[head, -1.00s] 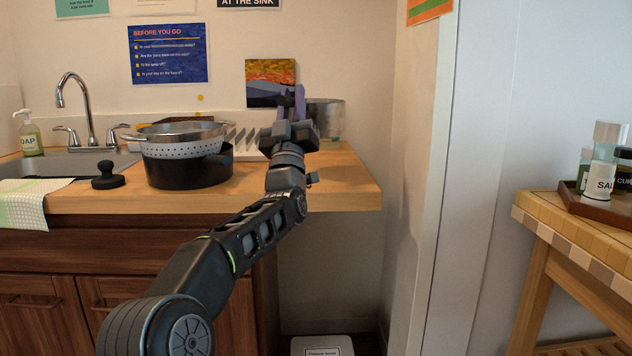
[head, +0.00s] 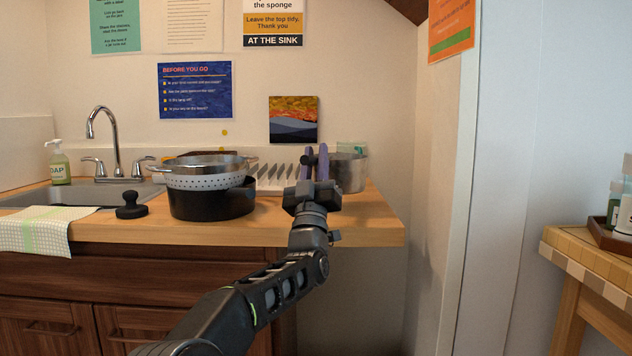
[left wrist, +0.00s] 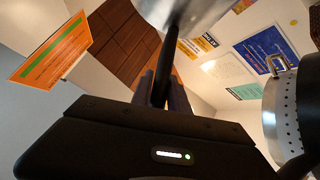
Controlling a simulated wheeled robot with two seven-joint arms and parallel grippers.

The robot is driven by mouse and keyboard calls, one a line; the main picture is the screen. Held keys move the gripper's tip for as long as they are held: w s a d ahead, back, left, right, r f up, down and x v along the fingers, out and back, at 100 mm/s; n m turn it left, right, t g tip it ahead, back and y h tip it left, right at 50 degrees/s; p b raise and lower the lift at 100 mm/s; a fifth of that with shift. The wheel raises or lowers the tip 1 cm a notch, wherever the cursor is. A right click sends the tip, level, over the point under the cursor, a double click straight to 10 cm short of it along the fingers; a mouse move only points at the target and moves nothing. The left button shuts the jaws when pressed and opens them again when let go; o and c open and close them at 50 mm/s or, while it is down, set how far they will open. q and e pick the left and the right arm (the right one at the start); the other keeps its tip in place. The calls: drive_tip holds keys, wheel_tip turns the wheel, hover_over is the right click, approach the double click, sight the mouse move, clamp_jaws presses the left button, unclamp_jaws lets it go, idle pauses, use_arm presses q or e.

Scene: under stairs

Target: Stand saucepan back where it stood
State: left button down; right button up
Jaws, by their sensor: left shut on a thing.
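The saucepan (head: 350,173), a plain metal pan, is at the right end of the wooden counter (head: 372,222), just behind and to the right of my left gripper (head: 315,162). In the left wrist view the saucepan (left wrist: 185,10) is at the top edge, with its dark handle running down between the fingers (left wrist: 166,92). My left gripper is shut on that handle. The gripper hides part of the pan's left side in the head view. I cannot tell whether the pan's base touches the counter. My right gripper is out of view.
A metal colander (head: 205,180) sits in a black pot (head: 212,205) left of the gripper. A white slatted rack (head: 275,178) stands behind. A picture (head: 293,120) is at the wall. The sink (head: 80,193) is at left. The counter's front right corner is clear.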

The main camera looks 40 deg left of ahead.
use_arm(q)
drive_tip(key=shift+f+b, duration=0.75)
drive_tip(key=shift+f, duration=1.55)
drive_tip(key=shift+f, duration=0.15)
drive_tip(key=c, duration=1.3)
unclamp_jaws()
